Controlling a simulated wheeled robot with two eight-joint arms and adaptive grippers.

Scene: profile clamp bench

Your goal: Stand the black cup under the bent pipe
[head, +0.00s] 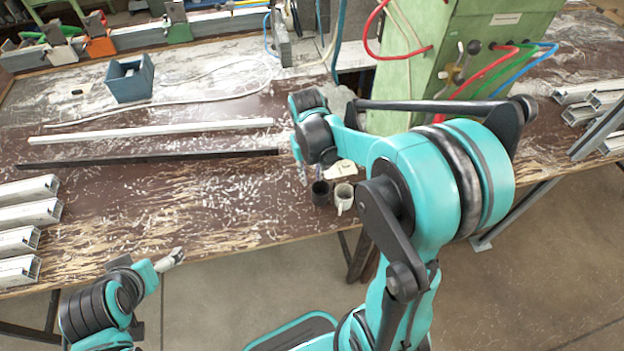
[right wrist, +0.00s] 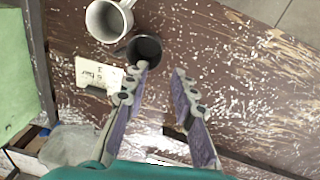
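The black cup (head: 320,193) stands upright on the brown bench near its front edge, just left of a white mug (head: 344,197). In the right wrist view the black cup (right wrist: 146,51) is just beyond the fingertips, and the white mug (right wrist: 108,20) is beyond it to the left. My right gripper (right wrist: 161,71) is open and empty; its left fingertip overlaps the cup's rim in that view, and I cannot tell whether they touch. My left gripper (head: 173,259) is by the front edge, its finger gap unclear. I cannot clearly pick out the bent pipe.
A printed card (right wrist: 97,75) lies beside the cups. A green machine (head: 480,60) with coloured hoses stands behind my right arm. White and dark bars (head: 150,131) lie at left, with a blue box (head: 129,78) behind.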

